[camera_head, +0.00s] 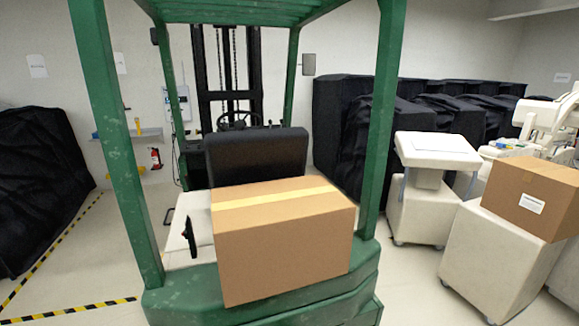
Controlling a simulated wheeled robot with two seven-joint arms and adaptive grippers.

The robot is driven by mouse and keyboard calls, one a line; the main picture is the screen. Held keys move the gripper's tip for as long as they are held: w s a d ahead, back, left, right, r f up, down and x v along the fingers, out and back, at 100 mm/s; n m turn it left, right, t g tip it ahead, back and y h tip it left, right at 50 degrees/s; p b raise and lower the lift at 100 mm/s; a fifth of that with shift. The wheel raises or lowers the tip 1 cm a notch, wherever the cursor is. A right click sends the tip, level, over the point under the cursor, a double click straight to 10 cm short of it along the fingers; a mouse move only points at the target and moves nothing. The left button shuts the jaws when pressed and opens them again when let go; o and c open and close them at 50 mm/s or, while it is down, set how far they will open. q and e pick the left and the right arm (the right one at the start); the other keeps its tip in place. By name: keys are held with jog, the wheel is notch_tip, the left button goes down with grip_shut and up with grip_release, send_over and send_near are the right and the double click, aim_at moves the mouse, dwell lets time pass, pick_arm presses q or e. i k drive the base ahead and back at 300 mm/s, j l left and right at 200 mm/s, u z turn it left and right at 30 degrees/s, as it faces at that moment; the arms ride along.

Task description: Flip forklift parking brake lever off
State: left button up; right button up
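A green forklift (120,150) stands in front of me, seen from behind, with its overhead guard, black seat (256,155) and steering wheel (238,121). A thin black lever-like part (191,238) stands nearly upright on the pale panel left of the cardboard box. I cannot tell for sure whether it is the parking brake lever or which position it is in. Any lever near the steering wheel is too small to make out, and the seat hides part of that area. Neither of my grippers is in view.
A cardboard box (285,240) sits on the forklift's rear, behind the seat. Pale carts (423,213) and another box (532,195) stand to the right. Black-covered carts (345,105) line the back. Striped floor tape (60,245) marks the left, where some floor is clear.

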aim_at(186, 176)
jog(key=i+j+z, duration=0.1)
jog(key=j, duration=0.9)
jog(key=i+j, duration=0.25)
jog(key=j, duration=0.8)
jog(key=i+j+z, duration=0.15)
jog(key=j, duration=0.9)
jog(key=i+j, duration=0.1)
jog(key=j, duration=0.95)
jog(key=i+j+z, duration=0.15)
jog(key=j, duration=0.9)
jog(key=i+j+z, duration=0.1)
jog(key=i+j, duration=0.4)
jog(key=i, duration=0.15)
